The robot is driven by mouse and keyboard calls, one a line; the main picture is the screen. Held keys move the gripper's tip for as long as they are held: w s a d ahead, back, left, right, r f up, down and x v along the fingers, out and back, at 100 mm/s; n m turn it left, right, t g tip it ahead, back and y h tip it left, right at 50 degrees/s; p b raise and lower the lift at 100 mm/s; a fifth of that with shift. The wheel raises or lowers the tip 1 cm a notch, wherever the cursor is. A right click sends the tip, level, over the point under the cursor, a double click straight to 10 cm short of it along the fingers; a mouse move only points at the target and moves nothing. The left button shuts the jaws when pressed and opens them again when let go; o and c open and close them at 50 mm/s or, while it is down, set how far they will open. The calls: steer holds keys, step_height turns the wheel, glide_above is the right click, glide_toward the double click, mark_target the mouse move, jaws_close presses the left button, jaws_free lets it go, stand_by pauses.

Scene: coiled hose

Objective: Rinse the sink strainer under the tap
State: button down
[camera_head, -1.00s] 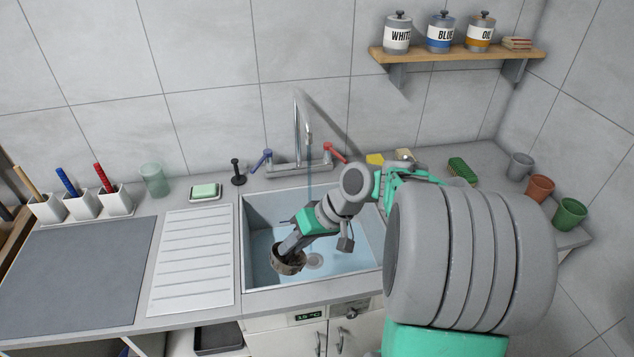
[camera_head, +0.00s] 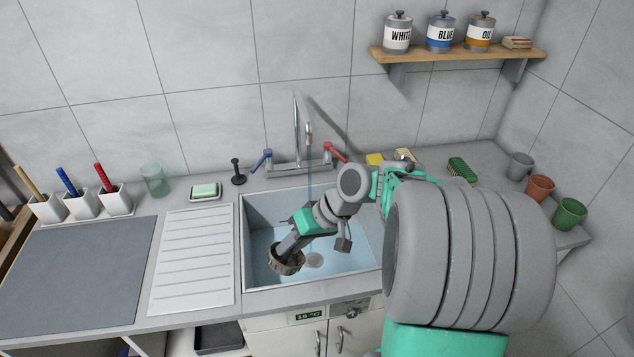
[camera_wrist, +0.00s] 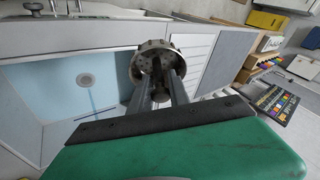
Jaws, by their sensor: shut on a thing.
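The sink strainer (camera_head: 289,262) is a round, perforated metal cup with brownish stains, held low inside the sink at its left front. In the wrist view the strainer (camera_wrist: 152,62) sits at the fingertips, its holed face showing. My gripper (camera_wrist: 158,88) is shut on the strainer's middle post; in the head view my gripper (camera_head: 284,250) reaches down into the sink. The tap (camera_head: 306,133) stands behind the sink, and a thin stream of water (camera_head: 309,185) falls from it. The stream is behind my arm and apart from the strainer. The sink (camera_head: 258,215) has a round drain (camera_head: 314,260).
The ribbed drainboard (camera_head: 192,262) is clear.

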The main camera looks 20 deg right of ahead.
steer(key=shift+s+d, duration=0.1)
steer(key=shift+d, duration=0.25)
steer(key=shift+a, duration=0.6)
steer(key=shift+d, duration=0.1)
steer(key=shift+d, duration=0.5)
steer(key=shift+a, duration=0.15)
steer(key=shift+a+p, duration=0.3)
steer(key=shift+a, duration=0.15)
